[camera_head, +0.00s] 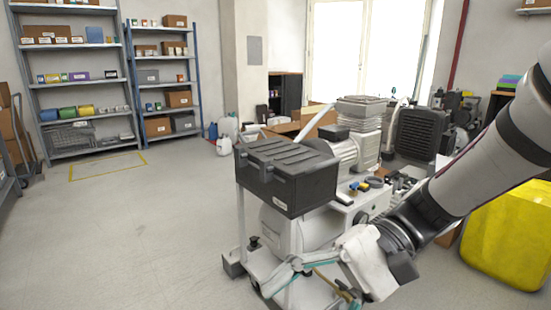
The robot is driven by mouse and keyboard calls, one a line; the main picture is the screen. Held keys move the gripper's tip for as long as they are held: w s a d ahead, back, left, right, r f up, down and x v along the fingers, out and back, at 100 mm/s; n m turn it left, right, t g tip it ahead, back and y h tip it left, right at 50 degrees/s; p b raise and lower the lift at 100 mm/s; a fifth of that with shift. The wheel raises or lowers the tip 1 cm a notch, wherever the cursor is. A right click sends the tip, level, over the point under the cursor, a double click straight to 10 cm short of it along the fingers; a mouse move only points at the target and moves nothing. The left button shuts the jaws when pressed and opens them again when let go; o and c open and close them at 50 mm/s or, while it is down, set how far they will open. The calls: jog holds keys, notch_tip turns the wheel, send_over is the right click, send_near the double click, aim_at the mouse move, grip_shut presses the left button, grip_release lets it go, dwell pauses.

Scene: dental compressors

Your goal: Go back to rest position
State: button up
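My arm comes in from the right edge, and my gripper (312,294) is low in the picture, in front of the compressor. Its two fingers with teal edges are spread apart, and I see nothing held between them. The compressor (290,228) is a light grey machine with a black box (287,172) on its near left side and a finned pump head (359,122) behind. My wrist and arm cover part of its right side. I cannot tell whether the gripper touches its frame.
A yellow bin (508,236) stands at the right beside my arm. More machinery (414,134) is behind the compressor. Several bottles (224,136) stand on the floor at the back. The grey floor (140,225) at the left is clear.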

jog(key=s+d+n+t+h+p, duration=0.15)
jog(key=s+d+t+h, duration=0.45)
jog(key=s+d+h, duration=0.9)
notch_tip(320, 180, up, 38)
jog(key=w+d+t+y+p, duration=0.1)
jog(key=t+p, duration=0.3)
jog(key=p, duration=3.2)
jog(key=shift+w+d+r+n+y+p, duration=0.25)
jog(key=shift+w+n+y+p, duration=0.25)
jog(key=shift+y, duration=0.4)
jog(key=shift+w, duration=0.1)
